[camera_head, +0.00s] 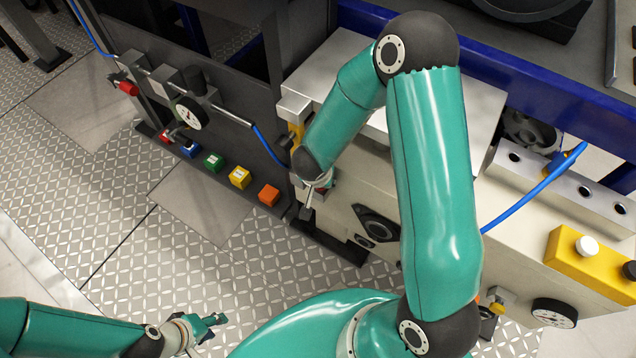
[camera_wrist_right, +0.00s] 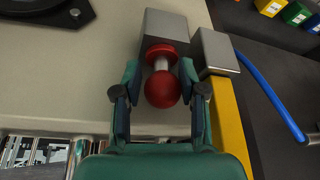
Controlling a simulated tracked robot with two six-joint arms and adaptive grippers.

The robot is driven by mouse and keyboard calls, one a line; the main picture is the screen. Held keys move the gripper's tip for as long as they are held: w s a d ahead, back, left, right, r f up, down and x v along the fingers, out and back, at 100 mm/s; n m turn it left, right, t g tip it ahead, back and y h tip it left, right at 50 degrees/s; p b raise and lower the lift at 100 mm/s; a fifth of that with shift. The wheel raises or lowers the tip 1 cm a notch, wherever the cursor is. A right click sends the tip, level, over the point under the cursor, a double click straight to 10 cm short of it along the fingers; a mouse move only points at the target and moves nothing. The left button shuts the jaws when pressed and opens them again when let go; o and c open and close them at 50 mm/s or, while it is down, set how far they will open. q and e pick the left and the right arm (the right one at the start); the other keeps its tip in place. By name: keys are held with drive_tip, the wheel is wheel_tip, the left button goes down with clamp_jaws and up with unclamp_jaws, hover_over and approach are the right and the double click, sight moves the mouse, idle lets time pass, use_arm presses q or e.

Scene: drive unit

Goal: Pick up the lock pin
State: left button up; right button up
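The lock pin (camera_wrist_right: 162,89) shows in the right wrist view as a red ball knob with a short metal stem and a red collar, set against a grey block (camera_wrist_right: 166,24). My right gripper (camera_wrist_right: 160,72) is open, with one finger on each side of the knob and visible gaps between fingers and knob. In the head view the right gripper (camera_head: 309,198) is at the left end of the pale drive unit, small and partly hidden by its arm. My left gripper (camera_head: 216,323) is low at the left over the floor, away from the unit; its finger gap is unclear.
A silver block (camera_wrist_right: 215,52) and yellow part (camera_wrist_right: 229,122) stand close to the right finger. A blue hose (camera_head: 268,148) runs nearby. The patterned floor (camera_head: 150,270) is clear.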

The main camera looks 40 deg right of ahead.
clamp_jaws()
drive_tip(key=shift+r, duration=0.15)
drive_tip(key=shift+r, duration=0.25)
wheel_tip(320, 180, up, 3)
drive_tip(key=shift+p, duration=1.25)
drive_tip(key=s+a+r+p, duration=0.1)
drive_tip(key=s+a+p, duration=0.1)
drive_tip(key=a, duration=0.6)
drive_tip(key=s+a+r+p, duration=0.1)
drive_tip(key=s+a+p, duration=0.1)
drive_tip(key=s+a, duration=0.3)
drive_tip(key=shift+a+r, duration=0.25)
drive_tip(key=shift+a, duration=1.55)
